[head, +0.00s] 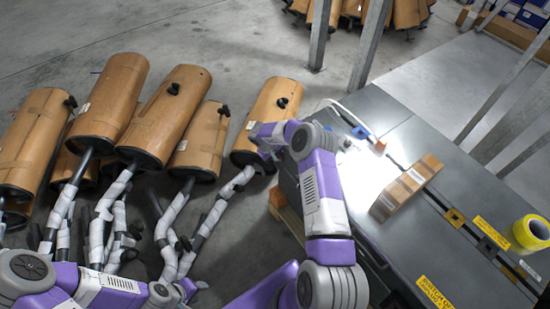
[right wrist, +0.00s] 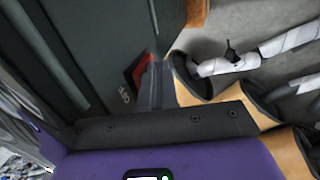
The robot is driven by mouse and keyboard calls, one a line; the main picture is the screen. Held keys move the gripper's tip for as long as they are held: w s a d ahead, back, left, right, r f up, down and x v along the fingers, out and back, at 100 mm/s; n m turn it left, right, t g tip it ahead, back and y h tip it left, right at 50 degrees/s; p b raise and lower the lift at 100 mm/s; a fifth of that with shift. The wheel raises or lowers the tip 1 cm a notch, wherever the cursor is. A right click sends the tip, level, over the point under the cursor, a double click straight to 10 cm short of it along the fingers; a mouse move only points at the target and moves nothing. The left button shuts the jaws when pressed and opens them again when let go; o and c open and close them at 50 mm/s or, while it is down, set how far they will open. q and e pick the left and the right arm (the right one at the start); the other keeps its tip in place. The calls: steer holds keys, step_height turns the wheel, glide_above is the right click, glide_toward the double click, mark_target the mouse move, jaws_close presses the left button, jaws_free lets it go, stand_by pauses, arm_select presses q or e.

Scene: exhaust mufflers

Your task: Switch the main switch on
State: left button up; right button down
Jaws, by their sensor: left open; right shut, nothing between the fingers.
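The main switch (right wrist: 140,70) shows in the right wrist view as a small red part with white lettering beside it, on a dark grey panel (right wrist: 95,35). In the head view my right arm bends over the workbench's left edge and hides the switch. My left gripper (head: 190,287) is open and empty at the bottom left, low near the muffler pipes.
Several brown mufflers (head: 170,115) with wrapped pipes lie on the floor at left. The dark grey workbench (head: 420,235) fills the right side, carrying a cardboard box (head: 405,188) and yellow tape (head: 530,233). Metal posts (head: 368,45) stand behind. Bare floor (head: 240,40) lies at the back.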

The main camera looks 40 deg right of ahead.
steer(key=shift+r, duration=0.5)
steer(key=a+r+p, duration=0.2)
steer(key=a+r, duration=0.6)
steer(key=a, duration=0.1)
steer(key=shift+a, duration=0.25)
steer(key=shift+f, duration=0.1)
